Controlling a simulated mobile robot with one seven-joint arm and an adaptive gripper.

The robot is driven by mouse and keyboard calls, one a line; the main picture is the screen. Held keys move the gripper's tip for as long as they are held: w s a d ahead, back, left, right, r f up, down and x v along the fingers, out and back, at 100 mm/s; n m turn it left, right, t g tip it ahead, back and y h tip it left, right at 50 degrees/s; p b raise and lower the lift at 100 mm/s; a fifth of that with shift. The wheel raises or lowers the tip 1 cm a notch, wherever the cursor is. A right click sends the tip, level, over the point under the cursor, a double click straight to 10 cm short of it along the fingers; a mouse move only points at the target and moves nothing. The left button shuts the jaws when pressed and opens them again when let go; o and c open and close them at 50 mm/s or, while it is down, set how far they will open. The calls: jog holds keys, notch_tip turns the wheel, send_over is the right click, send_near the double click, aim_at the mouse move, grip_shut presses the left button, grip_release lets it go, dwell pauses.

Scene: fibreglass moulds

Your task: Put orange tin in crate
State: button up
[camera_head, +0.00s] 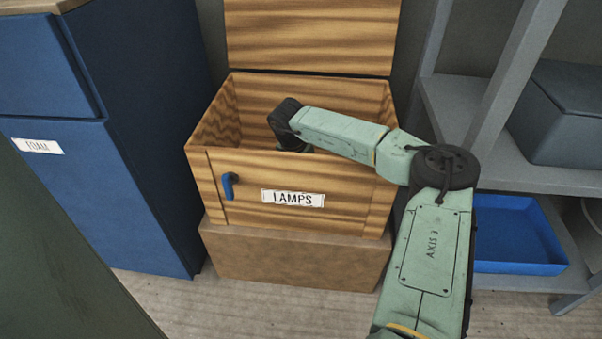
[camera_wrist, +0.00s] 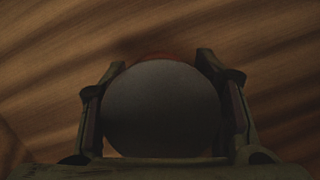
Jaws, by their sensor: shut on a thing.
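The wooden crate (camera_head: 225,210) has striped grain, a raised lid (camera_head: 310,35) at the back and a label reading LAMPS (camera_head: 292,198). My arm reaches over its front wall, and my gripper is down inside, hidden from the head view. In the wrist view my gripper (camera_wrist: 162,105) is shut on a round tin (camera_wrist: 160,110). Its grey circular top faces the camera, and a thin reddish-orange edge shows behind it. Striped wood lies beyond the tin. I cannot tell whether the tin touches the crate floor.
The crate stands on a brown block (camera_head: 290,258). A blue cabinet (camera_head: 150,150) labelled FOAM stands to the left. Grey shelves (camera_head: 530,175) on the right hold a dark grey box (camera_head: 560,120) and a blue tray (camera_head: 515,235). The crate's left interior looks empty.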

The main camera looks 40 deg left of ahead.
jog(key=shift+f, duration=0.1)
jog(key=o, duration=1.5)
jog(key=shift+c, duration=0.2)
jog(key=p+v, duration=0.1)
jog(key=v, duration=1.1)
jog(key=shift+r, duration=0.2)
